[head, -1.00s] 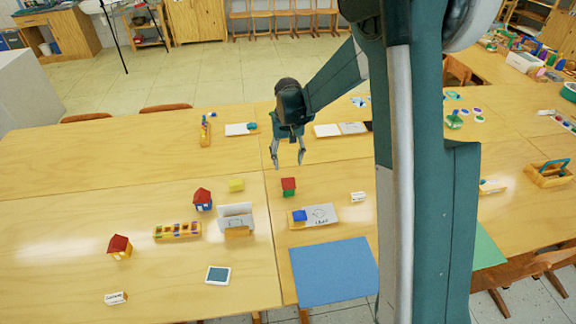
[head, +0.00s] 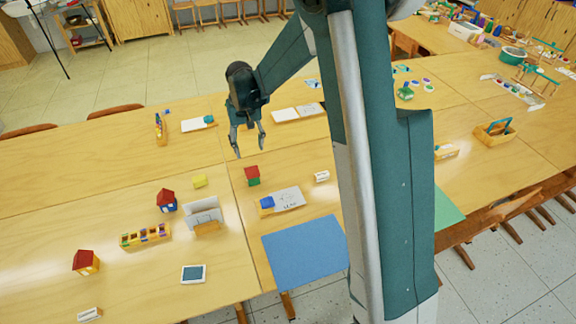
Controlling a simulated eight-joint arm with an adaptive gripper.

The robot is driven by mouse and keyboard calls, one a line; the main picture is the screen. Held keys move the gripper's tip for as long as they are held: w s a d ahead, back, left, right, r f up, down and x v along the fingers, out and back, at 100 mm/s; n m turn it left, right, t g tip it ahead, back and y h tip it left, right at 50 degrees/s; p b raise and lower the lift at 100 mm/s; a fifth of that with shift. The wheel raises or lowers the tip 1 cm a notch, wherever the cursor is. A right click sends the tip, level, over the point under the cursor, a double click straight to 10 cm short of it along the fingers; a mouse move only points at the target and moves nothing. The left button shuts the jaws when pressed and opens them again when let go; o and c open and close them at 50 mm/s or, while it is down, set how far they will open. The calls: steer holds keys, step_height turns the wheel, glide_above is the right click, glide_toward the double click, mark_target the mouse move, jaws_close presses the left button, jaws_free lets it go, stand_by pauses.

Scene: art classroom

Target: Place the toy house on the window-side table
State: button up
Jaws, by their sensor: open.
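Several small toy houses with red roofs stand on the large wooden table (head: 60,210). One with blue walls (head: 166,201) is left of centre. One with yellow walls (head: 86,262) is farther left and nearer. A red-topped green one (head: 252,175) stands right of the blue-walled one. My gripper (head: 250,152) is open and empty, pointing down above the table. In the picture its fingertips are just above the red-topped green house, apart from it; the exact height cannot be told. Which table is window-side cannot be told, as no window shows.
A blue mat (head: 305,254) lies at the front. A basket (head: 495,132) is at right. Bare tabletop shows at far left.

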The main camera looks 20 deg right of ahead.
steer(key=s+d+r+t, duration=0.2)
steer(key=s+r, duration=0.7)
steer(key=s+d+r+t, duration=0.1)
steer(key=s+d+r, duration=0.1)
steer(key=s+r, duration=0.65)
steer(key=s+d+r+t, duration=0.1)
steer(key=s+t, duration=0.1)
steer(key=s, duration=0.8)
steer(key=s+d+r+t, duration=0.1)
steer(key=s+d+t, duration=0.1)
steer(key=s, duration=0.8)
steer(key=shift+s+d, duration=0.15)
steer(key=shift+s, duration=0.1)
